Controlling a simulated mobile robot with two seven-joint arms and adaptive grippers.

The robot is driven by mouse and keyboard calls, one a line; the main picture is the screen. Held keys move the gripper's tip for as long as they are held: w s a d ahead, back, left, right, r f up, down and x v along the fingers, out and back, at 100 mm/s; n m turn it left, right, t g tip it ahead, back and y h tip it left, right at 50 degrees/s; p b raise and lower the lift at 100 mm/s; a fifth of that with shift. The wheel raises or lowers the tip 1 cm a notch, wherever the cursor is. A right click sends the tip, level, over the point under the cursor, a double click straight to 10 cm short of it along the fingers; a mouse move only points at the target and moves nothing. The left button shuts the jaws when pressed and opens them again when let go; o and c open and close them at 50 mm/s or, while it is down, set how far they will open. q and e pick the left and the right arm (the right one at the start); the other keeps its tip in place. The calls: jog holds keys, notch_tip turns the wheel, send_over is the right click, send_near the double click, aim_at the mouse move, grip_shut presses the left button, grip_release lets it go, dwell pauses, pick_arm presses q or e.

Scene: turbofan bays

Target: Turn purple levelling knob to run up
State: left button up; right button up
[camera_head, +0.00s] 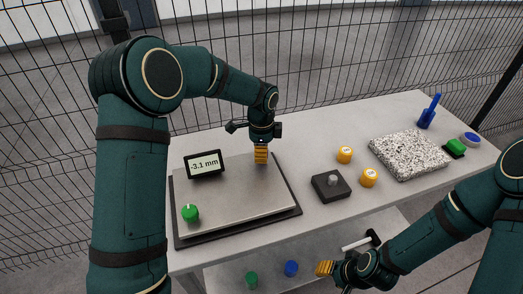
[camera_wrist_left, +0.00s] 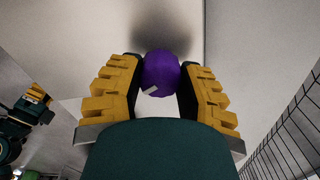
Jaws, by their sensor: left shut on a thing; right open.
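The purple levelling knob (camera_wrist_left: 162,76) shows in the left wrist view, round, with a small white mark on its lower left. My left gripper (camera_wrist_left: 160,80) has its yellow fingers on both sides of the knob and is shut on it. In the head view my left gripper (camera_head: 261,158) points down at the back right part of the grey levelling plate (camera_head: 240,200), and the knob is hidden there. The display (camera_head: 204,164) at the plate's back left reads -3.1 mm. My right gripper (camera_head: 325,268) is open and empty in front of the table, low down.
A green knob (camera_head: 190,213) stands at the plate's front left. To the right are a dark block (camera_head: 331,186), yellow cylinders (camera_head: 345,154), a speckled stone slab (camera_head: 409,155) and a blue upright item (camera_head: 429,112). A lower shelf (camera_head: 225,280) holds green and blue cylinders. A wire fence stands behind the table.

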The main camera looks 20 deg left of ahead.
pick_arm(q)
jog(key=n, duration=0.4)
jog(key=shift+n, duration=0.4)
jog(key=n, duration=0.3)
jog(key=shift+f+n, duration=0.1)
jog(key=shift+n, duration=0.2)
jog(key=n, duration=0.4)
jog(key=shift+s+p, duration=0.1)
jog(key=shift+p, duration=0.25)
jog(key=n, duration=0.4)
jog(key=n+p, duration=0.1)
jog(key=n, duration=0.2)
jog(key=shift+n, duration=0.4)
jog(key=n+p, duration=0.1)
jog(key=n, duration=0.2)
jog(key=shift+n, duration=0.3)
jog(key=n+p, duration=0.1)
jog(key=n, duration=0.2)
jog(key=shift+n+p, duration=0.3)
jog(key=shift+p, duration=0.05)
jog(key=shift+n+p, duration=0.75)
jog(key=shift+n, duration=1.05)
